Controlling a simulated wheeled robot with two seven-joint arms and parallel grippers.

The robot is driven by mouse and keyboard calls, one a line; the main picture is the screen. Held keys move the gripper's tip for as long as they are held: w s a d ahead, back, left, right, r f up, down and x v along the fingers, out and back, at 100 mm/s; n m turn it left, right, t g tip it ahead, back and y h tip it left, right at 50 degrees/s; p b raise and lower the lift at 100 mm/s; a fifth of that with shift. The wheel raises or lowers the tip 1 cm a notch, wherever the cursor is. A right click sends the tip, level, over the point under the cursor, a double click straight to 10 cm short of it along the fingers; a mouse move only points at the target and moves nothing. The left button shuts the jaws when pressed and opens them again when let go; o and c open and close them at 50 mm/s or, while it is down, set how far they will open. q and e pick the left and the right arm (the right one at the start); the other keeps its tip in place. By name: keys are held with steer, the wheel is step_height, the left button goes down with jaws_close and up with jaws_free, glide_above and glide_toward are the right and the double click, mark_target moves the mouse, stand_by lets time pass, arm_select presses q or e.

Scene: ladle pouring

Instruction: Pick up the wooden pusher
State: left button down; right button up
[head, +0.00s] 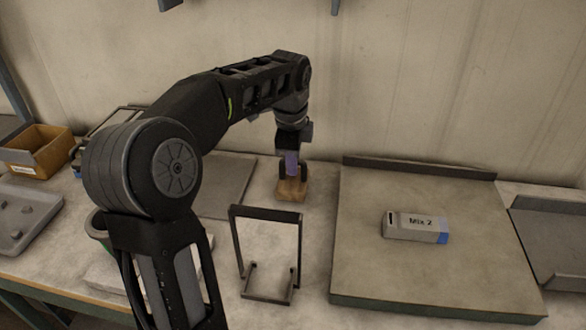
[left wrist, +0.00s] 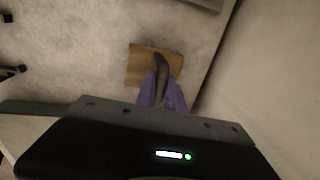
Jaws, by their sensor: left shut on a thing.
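I cannot tell whether the block touches the table. My right gripper is in neither view.
A black metal frame (head: 236,240) stands in front of the pusher. A cardboard box (head: 38,150) and a grey tray (head: 25,212) are at the left.

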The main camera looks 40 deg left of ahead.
arm_select(q)
step_height(320, 180, up, 9)
steer(key=shift+f+p, duration=0.15)
steer(key=shift+p, duration=0.4)
